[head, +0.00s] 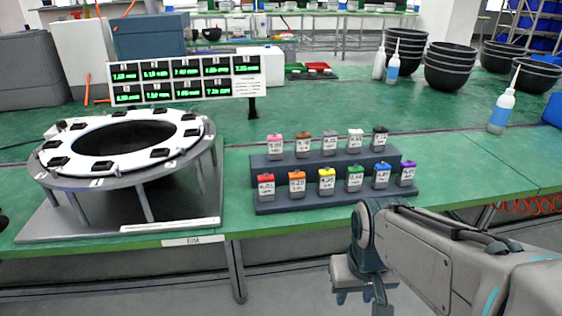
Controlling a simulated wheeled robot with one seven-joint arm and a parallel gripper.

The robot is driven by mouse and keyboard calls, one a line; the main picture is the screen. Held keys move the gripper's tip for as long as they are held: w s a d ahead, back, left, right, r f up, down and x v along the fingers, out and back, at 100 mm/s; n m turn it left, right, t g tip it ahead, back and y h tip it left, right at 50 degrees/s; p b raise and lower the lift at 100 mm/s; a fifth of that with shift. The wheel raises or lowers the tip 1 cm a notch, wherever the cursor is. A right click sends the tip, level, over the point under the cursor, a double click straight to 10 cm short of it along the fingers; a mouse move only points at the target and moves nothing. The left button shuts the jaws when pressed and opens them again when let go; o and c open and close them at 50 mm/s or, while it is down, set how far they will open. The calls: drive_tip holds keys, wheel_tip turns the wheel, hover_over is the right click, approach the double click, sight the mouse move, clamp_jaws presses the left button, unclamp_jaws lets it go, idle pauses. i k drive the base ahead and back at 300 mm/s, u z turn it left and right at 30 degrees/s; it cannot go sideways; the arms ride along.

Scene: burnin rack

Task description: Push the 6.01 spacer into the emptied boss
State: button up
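Several small spacer blocks with coloured tops and white labels stand in two rows on a dark stepped rack. The label on the red-topped spacer (266,186), front row far left, may read 6.01, but the print is too small to be sure. On the left, a round white ring fixture (75,147) carries several black bosses around its top. I cannot tell which boss is empty. My gripper (362,298) points down at the bottom of the view, in front of the table edge, right of and below the rack. Its fingertips are partly hidden, and no held object shows.
The stepped rack (335,199) sits near the table's front edge. A display panel (185,80) with green readings stands behind the ring. Black bowls (450,68) and squeeze bottles (502,110) stand at the back right. The green table (470,165) right of the rack is clear.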

sight(266, 185)
drive_tip(key=z, duration=2.9)
drive_tip(key=k, duration=1.5)
drive_tip(key=u, duration=1.95)
